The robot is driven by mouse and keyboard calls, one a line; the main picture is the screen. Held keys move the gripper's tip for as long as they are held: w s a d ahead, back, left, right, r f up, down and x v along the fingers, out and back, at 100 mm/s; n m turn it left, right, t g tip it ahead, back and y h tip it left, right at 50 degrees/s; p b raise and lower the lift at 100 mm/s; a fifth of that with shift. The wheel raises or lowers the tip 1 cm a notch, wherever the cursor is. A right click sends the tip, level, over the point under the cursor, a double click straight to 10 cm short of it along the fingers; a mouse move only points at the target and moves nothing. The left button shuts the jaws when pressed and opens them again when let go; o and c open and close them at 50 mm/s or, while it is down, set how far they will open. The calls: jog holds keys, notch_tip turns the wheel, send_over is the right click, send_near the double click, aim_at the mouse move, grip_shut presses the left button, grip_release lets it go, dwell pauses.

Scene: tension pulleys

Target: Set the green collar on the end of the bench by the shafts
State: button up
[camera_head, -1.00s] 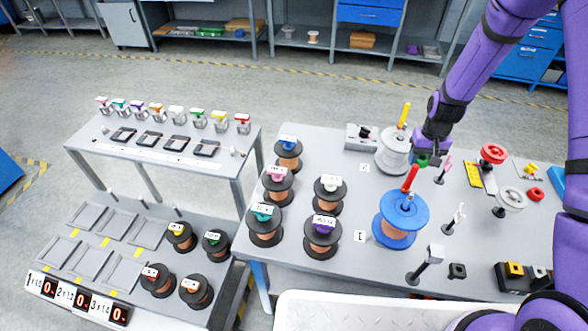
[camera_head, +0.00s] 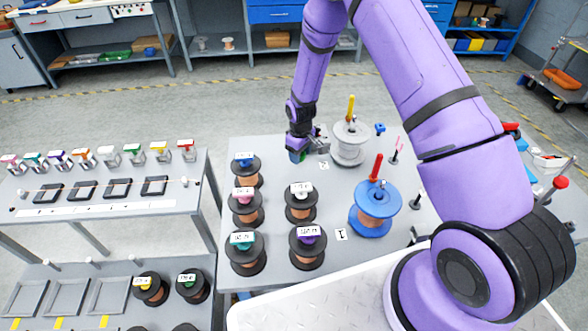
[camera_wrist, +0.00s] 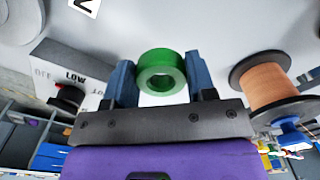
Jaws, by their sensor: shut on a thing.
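The green collar (camera_wrist: 162,57) is a thick ring held between the two blue fingers of my gripper (camera_wrist: 160,78) in the wrist view. Its hole faces the wrist camera. Only a little green shows under the fingers there. I cannot tell whether the collar touches the bench. A red post (camera_head: 376,168) stands on the blue spool (camera_head: 375,208). I cannot tell which parts are the shafts.
A grey switch box (camera_wrist: 85,75) marked LOW is left of my gripper in the wrist view. A copper-wound spool (camera_wrist: 268,85) is at its right. Several spools occupy the bench's left side. My arm hides much of the right side. A separate bench (camera_head: 105,205) stands left.

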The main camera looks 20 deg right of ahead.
aim_at(300, 169)
jog(key=shift+f, duration=2.55)
jog(key=o, duration=0.9)
jog(key=shift+f, duration=0.15)
